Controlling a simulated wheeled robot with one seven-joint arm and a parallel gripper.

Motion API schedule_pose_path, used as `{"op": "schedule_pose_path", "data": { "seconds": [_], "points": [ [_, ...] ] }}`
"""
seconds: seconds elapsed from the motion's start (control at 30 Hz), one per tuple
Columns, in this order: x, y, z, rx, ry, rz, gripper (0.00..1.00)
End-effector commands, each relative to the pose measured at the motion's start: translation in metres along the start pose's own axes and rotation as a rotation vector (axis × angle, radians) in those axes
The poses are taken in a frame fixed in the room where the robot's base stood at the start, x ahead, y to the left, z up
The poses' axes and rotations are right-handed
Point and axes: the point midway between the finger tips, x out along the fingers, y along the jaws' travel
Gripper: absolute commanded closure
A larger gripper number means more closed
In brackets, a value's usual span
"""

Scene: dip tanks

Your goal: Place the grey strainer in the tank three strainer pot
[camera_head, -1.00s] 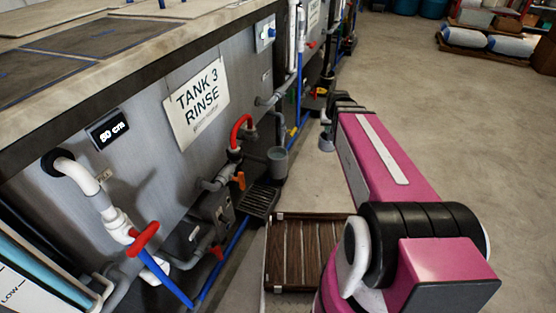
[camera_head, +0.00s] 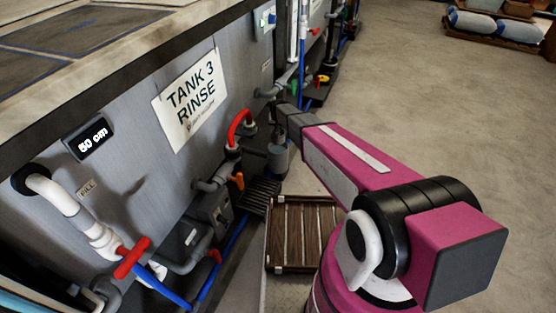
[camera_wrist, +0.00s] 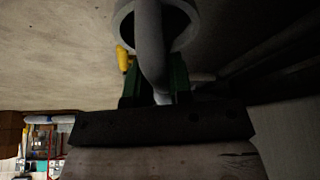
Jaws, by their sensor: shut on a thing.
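My gripper (camera_head: 282,118) is beside the tank three pipework, at the end of my pink arm. In the wrist view its green fingers (camera_wrist: 158,88) are shut on the curved handle of the grey strainer (camera_wrist: 150,50). The strainer's round open body shows behind the handle at the top of that view. The grey strainer pot (camera_head: 278,160) stands low against the tank wall, just below my gripper in the head view. The strainer is hard to make out there, and whether it touches the pot I cannot tell.
The "TANK 3 RINSE" sign (camera_head: 190,98) is on the wall. A slatted wooden platform (camera_head: 302,232) lies on the floor. Open floor is at right.

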Motion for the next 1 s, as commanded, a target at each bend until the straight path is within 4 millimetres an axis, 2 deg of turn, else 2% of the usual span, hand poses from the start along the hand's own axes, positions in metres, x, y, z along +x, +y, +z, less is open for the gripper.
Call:
{"op": "schedule_pose_path", "data": {
  "seconds": [0.5,0.6,0.87,1.0],
  "points": [
    [0.102,0.000,0.041,0.001,-0.002,0.000,1.00],
    [0.115,0.000,0.047,0.000,-0.002,0.000,1.00],
    [0.128,0.000,0.053,0.000,-0.001,0.000,1.00],
    [0.147,0.000,0.060,0.000,-0.002,0.000,1.00]
  ]
}}
